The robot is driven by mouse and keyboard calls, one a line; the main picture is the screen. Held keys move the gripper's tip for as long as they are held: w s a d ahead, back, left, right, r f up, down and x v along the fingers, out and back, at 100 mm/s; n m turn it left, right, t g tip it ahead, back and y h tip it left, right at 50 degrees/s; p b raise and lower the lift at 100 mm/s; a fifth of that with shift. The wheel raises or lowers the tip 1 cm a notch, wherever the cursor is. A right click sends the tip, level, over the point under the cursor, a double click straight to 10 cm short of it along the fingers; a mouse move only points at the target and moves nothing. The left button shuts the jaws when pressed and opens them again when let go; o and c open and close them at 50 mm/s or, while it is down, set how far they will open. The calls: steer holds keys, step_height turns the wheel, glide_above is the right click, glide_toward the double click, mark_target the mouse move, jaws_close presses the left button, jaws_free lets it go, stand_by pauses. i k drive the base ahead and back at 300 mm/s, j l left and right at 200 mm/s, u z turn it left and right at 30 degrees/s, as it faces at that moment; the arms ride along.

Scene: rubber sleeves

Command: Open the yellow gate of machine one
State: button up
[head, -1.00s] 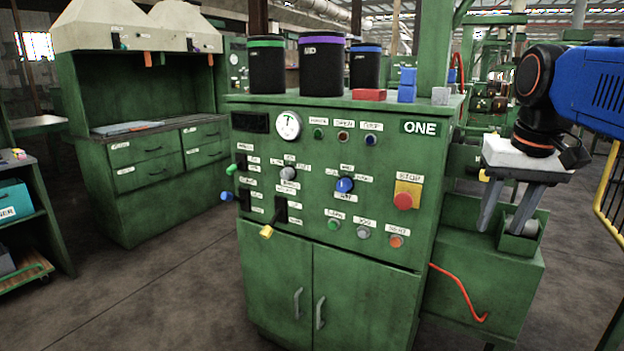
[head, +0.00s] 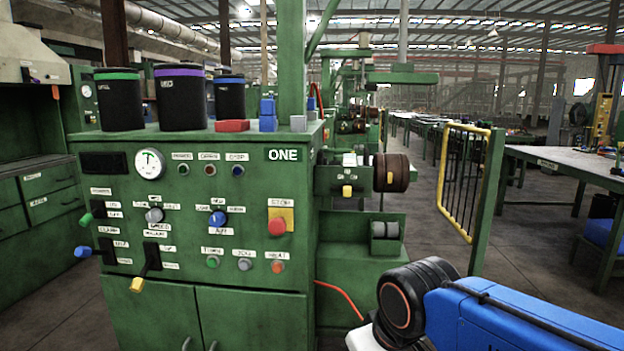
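The yellow gate (head: 441,172), a yellow tube frame with thin upright bars, stands right of centre in the head view. Its right side meets a green post (head: 489,195); I cannot tell for sure whether it is open or shut. Machine one (head: 255,255) is the green cabinet at left, with a white "ONE" label. My blue and black arm reaches in at the lower right, in front of and below the gate in the picture. Only a white edge of my gripper's body shows at the bottom; its fingers are out of frame, and nothing shows it touching the gate.
The machine's rollers (head: 390,173) and a green box (head: 360,236) stand between cabinet and gate. A red-orange hose (head: 340,293) bends out low beside the cabinet. A table (head: 572,163) stands right of the gate post. Bare floor (head: 430,225) lies around the gate's foot.

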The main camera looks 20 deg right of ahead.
mark_target(484, 133)
steer(key=l, duration=3.45)
steer(key=i, duration=0.05)
